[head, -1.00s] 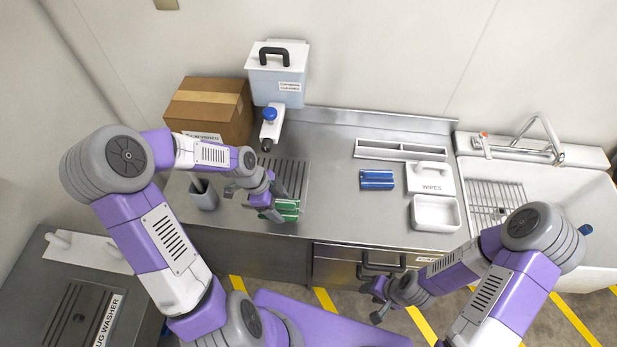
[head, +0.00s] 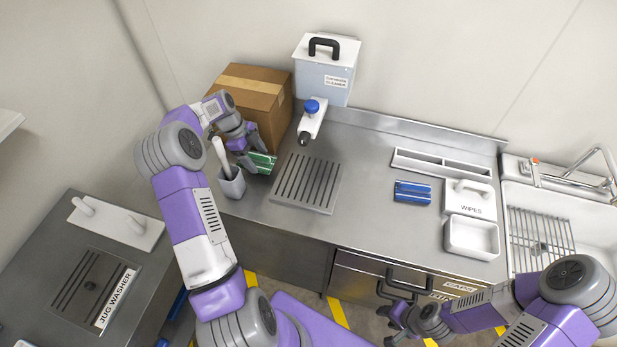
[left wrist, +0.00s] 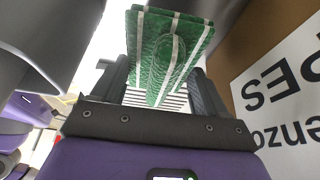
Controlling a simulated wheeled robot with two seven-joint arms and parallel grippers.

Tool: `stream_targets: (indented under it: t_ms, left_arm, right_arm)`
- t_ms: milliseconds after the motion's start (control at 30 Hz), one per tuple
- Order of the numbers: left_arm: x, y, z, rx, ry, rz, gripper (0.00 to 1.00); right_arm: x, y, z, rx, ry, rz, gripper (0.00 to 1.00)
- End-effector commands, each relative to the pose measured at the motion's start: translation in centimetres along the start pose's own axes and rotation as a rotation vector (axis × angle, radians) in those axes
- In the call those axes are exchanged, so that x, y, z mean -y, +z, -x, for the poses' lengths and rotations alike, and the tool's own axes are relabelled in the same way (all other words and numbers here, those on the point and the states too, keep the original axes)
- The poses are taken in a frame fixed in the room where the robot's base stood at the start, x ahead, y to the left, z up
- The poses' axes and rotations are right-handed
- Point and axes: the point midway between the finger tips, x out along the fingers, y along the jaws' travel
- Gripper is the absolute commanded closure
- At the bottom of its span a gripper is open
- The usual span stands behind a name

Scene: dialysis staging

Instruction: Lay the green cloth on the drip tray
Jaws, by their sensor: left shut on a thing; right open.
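The green cloth (head: 262,162) is folded, with white stripes. My left gripper (head: 248,158) is shut on it, in front of the cardboard box and to the left of the drip tray. In the left wrist view the cloth (left wrist: 168,55) stands out between the two dark fingers. The drip tray (head: 306,184) is a slotted metal plate on the counter under the dispenser's spout, and it is bare. My right gripper (head: 395,320) is open and empty, low in front of the counter's drawers.
A grey holder with a white-handled tool (head: 231,184) stands just left of the cloth. The cardboard box (head: 250,100) and cleaner dispenser (head: 326,72) stand behind. A blue folded cloth (head: 412,192), wipes box (head: 470,199) and white tray (head: 472,237) lie to the right.

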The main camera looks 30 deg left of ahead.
Motion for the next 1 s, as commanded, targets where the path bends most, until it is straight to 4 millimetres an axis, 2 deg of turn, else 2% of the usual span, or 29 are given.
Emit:
stream_targets:
  t_ms: [200, 400, 500, 767, 967, 1000]
  left_arm:
    - [0.0, -5.3, -2.1, -0.002, 0.003, -0.008, 0.61]
    - [0.0, -9.7, -4.0, 0.0, 0.001, -0.007, 0.61]
    - [0.0, -11.0, -4.5, 0.0, 0.001, -0.005, 0.61]
    - [0.0, -12.8, -5.2, 0.0, 0.0, -0.004, 0.61]
    - [0.0, -16.1, -6.6, 0.0, 0.001, -0.006, 0.61]
    - [0.0, -15.7, -7.2, 0.001, 0.001, 0.0, 0.61]
  right_arm:
    - [-0.2, 0.0, -0.4, 0.0, 0.0, 0.0, 0.57]
    - [-0.3, 0.0, -0.7, 0.0, 0.0, 0.0, 0.57]
    - [-0.3, 0.0, -0.8, 0.0, 0.0, 0.0, 0.57]
    - [-0.3, 0.0, -0.9, 0.0, 0.0, 0.0, 0.57]
    - [-0.4, -0.1, -1.2, 0.0, 0.0, 0.0, 0.57]
    - [-0.5, -0.1, -1.3, 0.0, 0.0, 0.0, 0.57]
